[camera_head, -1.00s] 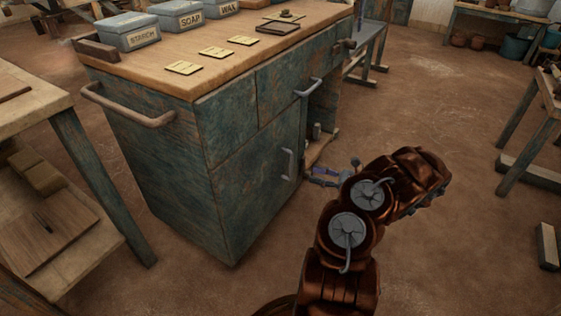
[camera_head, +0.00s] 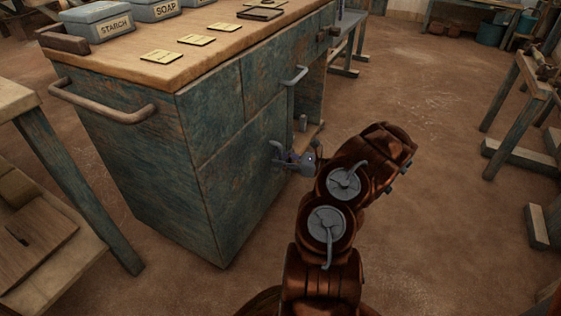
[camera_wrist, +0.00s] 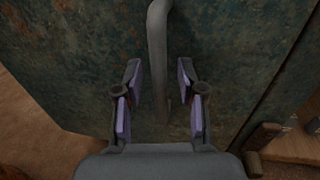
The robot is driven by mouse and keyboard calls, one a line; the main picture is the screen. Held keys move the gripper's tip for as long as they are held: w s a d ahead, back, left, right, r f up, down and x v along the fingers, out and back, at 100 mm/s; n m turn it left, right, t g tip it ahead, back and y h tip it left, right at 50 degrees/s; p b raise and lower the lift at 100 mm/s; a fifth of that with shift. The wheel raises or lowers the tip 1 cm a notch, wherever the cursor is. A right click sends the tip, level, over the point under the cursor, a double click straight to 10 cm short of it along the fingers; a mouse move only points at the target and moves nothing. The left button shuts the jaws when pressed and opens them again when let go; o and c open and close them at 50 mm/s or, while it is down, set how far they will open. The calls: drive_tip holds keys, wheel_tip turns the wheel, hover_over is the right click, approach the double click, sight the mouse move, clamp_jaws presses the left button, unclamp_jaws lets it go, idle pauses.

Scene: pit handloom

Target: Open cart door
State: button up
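The cart (camera_head: 122,150) is a worn blue-green cabinet with a wooden top. Its door (camera_head: 235,185), low on the front, looks closed. My gripper (camera_head: 279,155) is at the door's handle, which it mostly hides in the head view. In the wrist view the grey bar handle (camera_wrist: 157,50) runs down between the two purple-padded fingers of my gripper (camera_wrist: 160,85). The fingers are open, one on each side of the handle, with gaps visible on both sides.
Beside the door is an open shelf bay (camera_head: 308,110). A drawer handle (camera_head: 294,76) juts out above it. Labelled tins, including a starch tin (camera_head: 98,22), stand on top. A table (camera_head: 60,190) is close on the left. Floor to the right is mostly clear.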

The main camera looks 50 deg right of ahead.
clamp_jaws()
idle(0.3)
idle(0.5)
